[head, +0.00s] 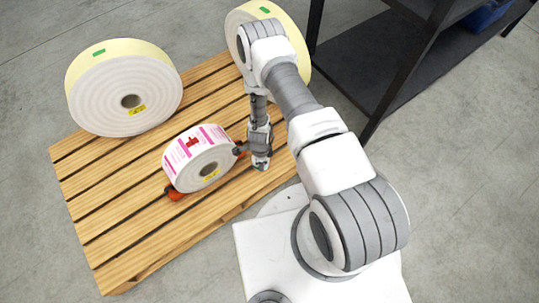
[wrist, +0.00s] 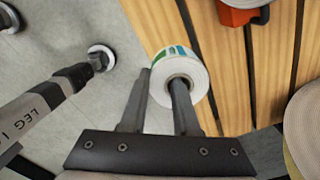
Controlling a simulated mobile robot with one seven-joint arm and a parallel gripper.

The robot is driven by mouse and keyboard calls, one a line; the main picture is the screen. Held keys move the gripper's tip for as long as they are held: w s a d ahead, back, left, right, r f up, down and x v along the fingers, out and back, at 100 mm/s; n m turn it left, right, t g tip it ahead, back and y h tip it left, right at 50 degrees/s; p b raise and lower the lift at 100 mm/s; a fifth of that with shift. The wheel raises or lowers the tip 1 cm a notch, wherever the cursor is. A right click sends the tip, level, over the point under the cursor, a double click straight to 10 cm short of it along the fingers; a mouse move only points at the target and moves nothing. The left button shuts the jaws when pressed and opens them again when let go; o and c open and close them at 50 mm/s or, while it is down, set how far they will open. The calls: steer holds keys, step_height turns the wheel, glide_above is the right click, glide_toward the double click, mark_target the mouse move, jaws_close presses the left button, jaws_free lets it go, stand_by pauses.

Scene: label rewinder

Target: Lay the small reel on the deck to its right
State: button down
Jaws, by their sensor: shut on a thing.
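The small reel (wrist: 166,88), white with green and blue on its side, shows in the wrist view. My gripper (wrist: 164,78) is shut on its wall, with one finger in the core and the other outside. In the head view my gripper (head: 260,160) is at the deck's near right side, and I cannot clearly make out the small reel there. The slatted wooden deck (head: 130,222) lies below. In the wrist view the reel overlaps the edge of a deck plank (wrist: 236,100); I cannot tell whether it touches.
A pink-labelled reel (head: 188,177) stands on orange chocks (head: 174,193) left of my gripper. Large cream reels stand at the back left (head: 95,95) and behind my arm (head: 300,55). A dark metal rack (head: 395,70) is at the right. The deck's front left is clear.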

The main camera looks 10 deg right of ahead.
steer(key=shift+w+d+f, duration=0.1)
steer(key=shift+f, duration=0.45)
steer(key=w+d+f+b, duration=0.1)
steer(key=w+d+f, duration=0.1)
steer(key=w, duration=0.1)
steer(key=w+d+f+b, duration=0.1)
steer(key=w+f+b, duration=0.1)
steer(key=w, duration=0.1)
steer(key=w+d+f+b, duration=0.2)
steer(key=w, duration=0.1)
steer(key=shift+w+d+f, duration=0.3)
steer(key=shift+f+b, duration=1.2)
steer(key=shift+f, duration=0.8)
steer(key=shift+w, duration=0.1)
steer(key=c, duration=0.6)
jaws_free()
steer(key=shift+c, duration=0.2)
